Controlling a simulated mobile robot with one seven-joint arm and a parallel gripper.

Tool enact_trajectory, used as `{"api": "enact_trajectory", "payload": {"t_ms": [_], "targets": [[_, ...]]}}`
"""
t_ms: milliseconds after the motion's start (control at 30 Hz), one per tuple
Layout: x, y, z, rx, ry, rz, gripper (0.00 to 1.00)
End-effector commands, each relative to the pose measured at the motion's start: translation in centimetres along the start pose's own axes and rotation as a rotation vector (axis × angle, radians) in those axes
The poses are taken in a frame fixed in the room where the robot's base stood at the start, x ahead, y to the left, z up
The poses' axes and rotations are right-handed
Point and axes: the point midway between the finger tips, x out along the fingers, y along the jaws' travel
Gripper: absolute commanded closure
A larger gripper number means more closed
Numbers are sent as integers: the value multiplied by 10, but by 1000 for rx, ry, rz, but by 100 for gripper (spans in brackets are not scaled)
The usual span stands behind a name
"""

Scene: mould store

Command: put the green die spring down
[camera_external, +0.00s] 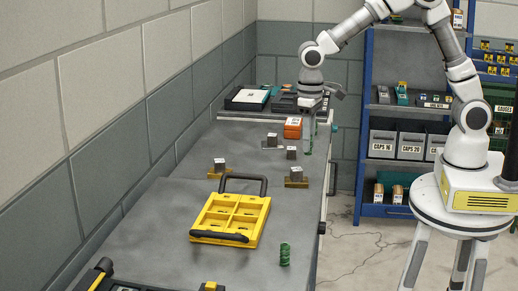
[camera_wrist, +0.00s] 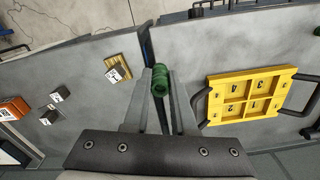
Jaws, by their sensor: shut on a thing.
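My gripper (camera_external: 309,138) hangs over the far part of the grey bench, near its right edge. In the wrist view its two fingers (camera_wrist: 160,90) are closed on a green die spring (camera_wrist: 160,78), whose coils show between the fingertips. In the external view the held spring is small and hard to make out; I cannot tell there how far it is above the bench. Another green spring (camera_external: 285,254) stands upright at the near right of the bench, apart from the gripper.
A yellow four-compartment tray (camera_external: 196,236) with black handles lies on the bench; it also shows in the wrist view (camera_wrist: 211,100). Several small metal blocks, some on brass-coloured plates (camera_external: 297,182), and an orange box (camera_external: 292,128) stand farther back. Bare bench surrounds the near spring.

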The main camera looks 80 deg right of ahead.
Motion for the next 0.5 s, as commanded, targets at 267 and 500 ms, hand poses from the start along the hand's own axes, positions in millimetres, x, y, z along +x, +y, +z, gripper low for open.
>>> {"api": "enact_trajectory", "payload": {"t_ms": [267,500], "targets": [[33,-56,7,-11,-5,2,100],[61,-102,10,-9,-2,1,100]]}}
